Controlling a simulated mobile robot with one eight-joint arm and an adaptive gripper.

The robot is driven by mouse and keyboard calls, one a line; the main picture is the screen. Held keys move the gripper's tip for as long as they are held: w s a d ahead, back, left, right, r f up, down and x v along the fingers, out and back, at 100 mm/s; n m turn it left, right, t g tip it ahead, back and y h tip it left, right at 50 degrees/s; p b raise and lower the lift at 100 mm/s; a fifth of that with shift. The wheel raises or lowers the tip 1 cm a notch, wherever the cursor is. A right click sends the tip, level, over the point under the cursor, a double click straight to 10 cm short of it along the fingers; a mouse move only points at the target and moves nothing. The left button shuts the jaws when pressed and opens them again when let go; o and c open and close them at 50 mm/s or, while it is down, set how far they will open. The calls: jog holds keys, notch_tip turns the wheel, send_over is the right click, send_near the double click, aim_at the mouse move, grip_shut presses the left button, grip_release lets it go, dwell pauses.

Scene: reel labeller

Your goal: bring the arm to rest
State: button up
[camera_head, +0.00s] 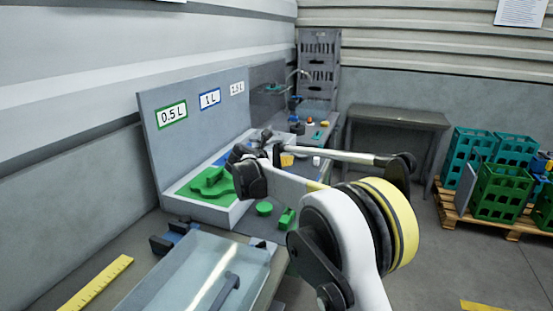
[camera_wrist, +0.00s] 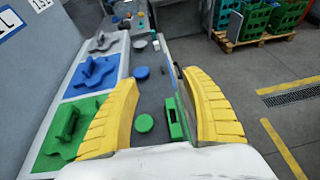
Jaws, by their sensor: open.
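My gripper (camera_wrist: 166,115) shows in the wrist view as two yellow ribbed fingers, spread wide apart with nothing between them held. It is above the workbench, over its right edge. In the head view my arm reaches from the lower right across the bench, bent at the elbow, and hides part of the bench top. The gripper's fingertips are hard to make out there.
A tray with green (camera_wrist: 65,130), blue (camera_wrist: 92,75) and grey inserts lies on the bench. A green disc (camera_wrist: 144,123), a green block (camera_wrist: 177,122) and a blue disc (camera_wrist: 141,72) lie beside it. Green crates (camera_head: 503,190) stand on a pallet at right; floor between is clear.

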jog(key=shift+d, duration=0.1)
jog(key=s+d+r+m+g+y+b, duration=0.1)
jog(key=s+d+r+m+g, duration=0.1)
jog(key=s+d+m, duration=0.9)
jog(key=s+d+r+m+g+y+b, duration=0.15)
jog(key=s+d+m, duration=0.55)
jog(key=s, duration=0.7)
jog(key=s+d+f+m, duration=0.1)
jog(key=s+f+m, duration=0.3)
jog(key=s, duration=0.5)
jog(key=s+d+f+m+g+y+b, duration=0.1)
jog(key=s+d+f+m, duration=0.1)
jog(key=s+f+m, duration=0.3)
jog(key=s+d+f+m+g+y+b, duration=0.1)
jog(key=s+f+m, duration=0.3)
jog(key=s, duration=0.9)
jog(key=shift+d+f+m, duration=0.2)
jog(key=shift+m, duration=0.2)
